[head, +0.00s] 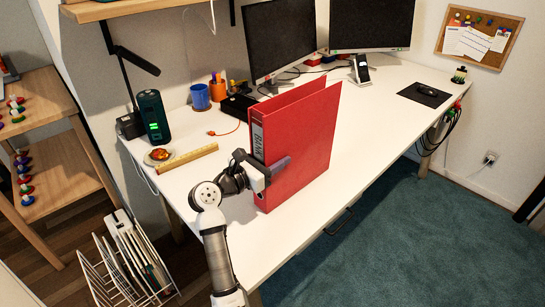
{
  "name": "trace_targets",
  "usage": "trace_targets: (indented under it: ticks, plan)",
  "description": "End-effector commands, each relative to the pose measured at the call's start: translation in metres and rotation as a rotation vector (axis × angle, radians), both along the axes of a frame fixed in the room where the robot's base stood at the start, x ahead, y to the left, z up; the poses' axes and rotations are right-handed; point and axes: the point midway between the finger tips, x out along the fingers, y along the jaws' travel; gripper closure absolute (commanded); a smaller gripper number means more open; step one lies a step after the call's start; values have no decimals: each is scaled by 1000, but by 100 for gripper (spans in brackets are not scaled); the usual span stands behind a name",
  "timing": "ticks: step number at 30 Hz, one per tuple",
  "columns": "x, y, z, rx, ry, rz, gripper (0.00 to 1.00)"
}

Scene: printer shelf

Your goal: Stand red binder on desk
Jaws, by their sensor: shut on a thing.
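A red binder (304,148) with a white spine label stands upright at the near part of the white desk (366,134). Its covers are slightly spread at the top. My gripper (268,172) is at the binder's spine side, shut on the binder, with one dark finger along the outside of its near cover. The other finger is hidden behind the spine and cover. Whether the binder's bottom edge rests on the desk or hangs just over it I cannot tell.
Left on the desk are a ruler (187,158), a dark green speaker-like device (153,117) and a blue cup (200,97). Two monitors (282,40) stand behind the binder. A mouse pad (424,95) lies at right. The desk right of the binder is clear. A wire rack (125,262) stands on the floor.

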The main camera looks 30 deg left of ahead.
Motion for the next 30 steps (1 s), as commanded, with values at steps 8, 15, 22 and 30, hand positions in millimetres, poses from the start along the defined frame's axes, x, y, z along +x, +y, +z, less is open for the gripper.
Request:
trace_targets:
  ticks: [8, 15, 22, 30]
  plan:
    - [0, 0, -3, 0, 0, 0, 31]
    - [0, 0, -3, 0, 0, 0, 27]
    - [-8, 4, -1, 0, -1, 4, 27]
    - [-62, 23, -2, 2, -2, 4, 27]
